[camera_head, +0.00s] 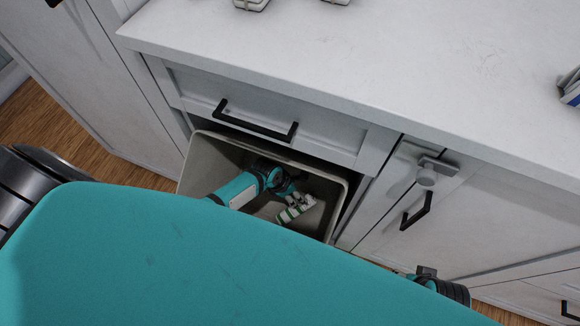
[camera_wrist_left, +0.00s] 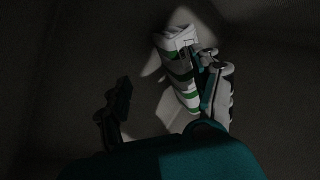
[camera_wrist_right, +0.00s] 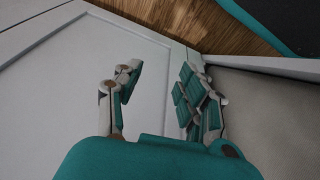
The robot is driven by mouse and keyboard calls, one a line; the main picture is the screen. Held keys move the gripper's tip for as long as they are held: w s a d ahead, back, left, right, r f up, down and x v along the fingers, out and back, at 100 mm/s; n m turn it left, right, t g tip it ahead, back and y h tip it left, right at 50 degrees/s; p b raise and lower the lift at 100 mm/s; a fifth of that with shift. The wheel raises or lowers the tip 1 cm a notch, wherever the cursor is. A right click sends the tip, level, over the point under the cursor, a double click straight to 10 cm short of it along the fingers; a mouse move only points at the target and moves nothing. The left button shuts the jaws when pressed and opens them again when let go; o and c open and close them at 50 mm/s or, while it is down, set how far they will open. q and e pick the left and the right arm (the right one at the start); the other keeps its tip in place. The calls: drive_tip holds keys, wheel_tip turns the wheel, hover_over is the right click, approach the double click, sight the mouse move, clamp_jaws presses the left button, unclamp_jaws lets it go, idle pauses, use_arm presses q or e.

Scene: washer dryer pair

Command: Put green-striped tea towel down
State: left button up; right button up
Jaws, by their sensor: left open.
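The green-striped tea towel (camera_head: 296,209) is a white folded roll with green bands. It lies inside the grey pull-out bin (camera_head: 215,158), low in it. My left gripper (camera_head: 284,189) reaches down into the bin beside the towel. In the left wrist view the jaws (camera_wrist_left: 165,95) are spread apart, and the towel (camera_wrist_left: 183,92) lies partly behind the right-hand finger. I cannot tell whether that finger touches it. My right gripper (camera_wrist_right: 160,88) is open and empty in front of a white cabinet panel.
A drawer with a black handle (camera_head: 254,120) is above the bin, under a white countertop (camera_head: 400,80). A cabinet door with a black handle (camera_head: 416,210) is to the right. Bin walls closely surround my left gripper. Wooden floor (camera_head: 60,110) shows at the left.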

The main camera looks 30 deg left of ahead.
use_arm(q)
drive_tip(key=shift+p+v, duration=1.05)
drive_tip(key=shift+v, duration=1.35)
use_arm(e)
wheel_tip(320, 180, down, 9)
drive_tip(key=s, duration=0.1)
drive_tip(key=shift+s, duration=0.35)
drive_tip(key=shift+r, duration=0.1)
drive_tip(key=shift+g, duration=0.3)
